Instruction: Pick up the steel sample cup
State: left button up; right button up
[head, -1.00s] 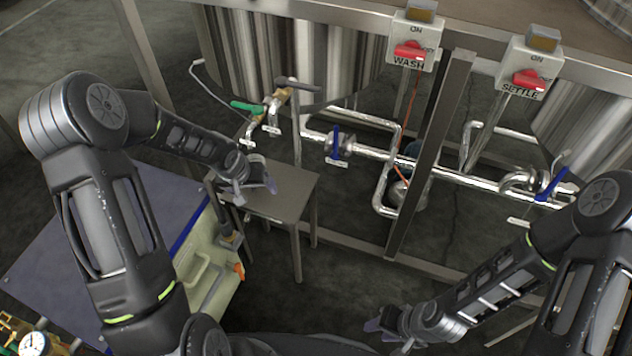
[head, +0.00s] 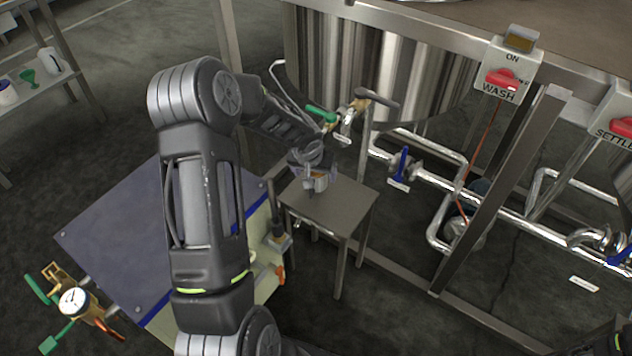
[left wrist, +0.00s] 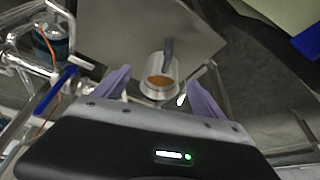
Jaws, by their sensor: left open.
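The steel sample cup (left wrist: 161,88) shows in the left wrist view as a small round cup with brown contents. It is over the small steel table (left wrist: 135,30), between the two purple fingers. In the head view the cup (head: 320,181) is partly hidden by my left gripper (head: 313,175), which is low over the table top (head: 345,205). My left gripper (left wrist: 160,78) is open, with a finger on each side of the cup and gaps visible. Whether a finger touches it I cannot tell.
A tank (head: 390,70) with a green-handled valve (head: 321,113) stands just behind the table. Pipes with a blue-handled valve (head: 402,163) run to the right. A blue-grey surface (head: 120,235) and a gauge assembly (head: 74,300) lie at left.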

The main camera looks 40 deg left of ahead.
aim_at(315, 178)
pick_arm(q)
jog(key=shift+a+x, duration=0.15)
jog(key=shift+x, duration=1.15)
jog(key=shift+a+x, duration=0.1)
jog(key=shift+x, duration=1.15)
jog(key=c, duration=1.6)
jog(key=shift+r, duration=0.15)
